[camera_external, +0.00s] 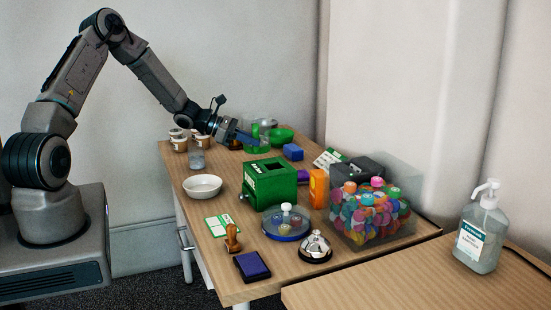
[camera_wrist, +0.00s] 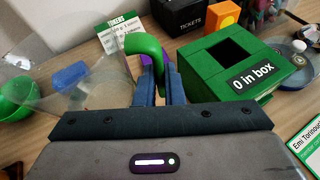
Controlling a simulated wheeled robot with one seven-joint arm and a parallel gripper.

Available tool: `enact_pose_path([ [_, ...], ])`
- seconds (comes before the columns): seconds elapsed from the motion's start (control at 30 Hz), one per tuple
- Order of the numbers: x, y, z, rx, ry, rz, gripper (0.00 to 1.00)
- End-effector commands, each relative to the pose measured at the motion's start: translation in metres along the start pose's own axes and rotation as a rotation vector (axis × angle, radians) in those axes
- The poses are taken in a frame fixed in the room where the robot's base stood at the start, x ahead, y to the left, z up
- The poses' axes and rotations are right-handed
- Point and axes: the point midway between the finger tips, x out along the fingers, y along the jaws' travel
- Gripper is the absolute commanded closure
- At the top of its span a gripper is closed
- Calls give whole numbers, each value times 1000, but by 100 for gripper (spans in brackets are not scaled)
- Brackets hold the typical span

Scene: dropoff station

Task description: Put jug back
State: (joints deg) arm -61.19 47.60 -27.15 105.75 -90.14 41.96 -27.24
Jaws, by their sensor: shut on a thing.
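The jug (camera_external: 263,126) is clear with a green handle (camera_wrist: 146,45). It is at the far part of the wooden table (camera_external: 207,248) in the external view, and looks upright. My gripper (camera_external: 252,141) reaches it from the left. In the wrist view, the blue fingers of my gripper (camera_wrist: 160,83) are shut on the green handle, and the clear body spreads to the left. I cannot tell whether the jug's base touches the table.
A green bowl (camera_external: 283,135) and a blue block (camera_external: 293,152) are close behind and right of the jug. A green box (camera_external: 268,190) stands nearer. Small cups (camera_external: 178,140) are on the left, and a white bowl (camera_external: 202,187) is nearer. A clear tub (camera_external: 390,235) stands at the right.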

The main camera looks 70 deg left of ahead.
Motion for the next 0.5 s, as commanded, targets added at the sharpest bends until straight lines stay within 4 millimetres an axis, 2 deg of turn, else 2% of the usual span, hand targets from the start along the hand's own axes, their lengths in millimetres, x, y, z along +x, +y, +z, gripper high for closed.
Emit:
enact_pose_path([
  [0.03, -1, 11, -5, -1, -2, 2, 100],
  [0.2, -4, 38, -28, 0, -2, 2, 100],
  [0.33, -5, 52, -40, 0, -2, 2, 100],
  [0.5, -5, 58, -48, 1, -2, 0, 100],
])
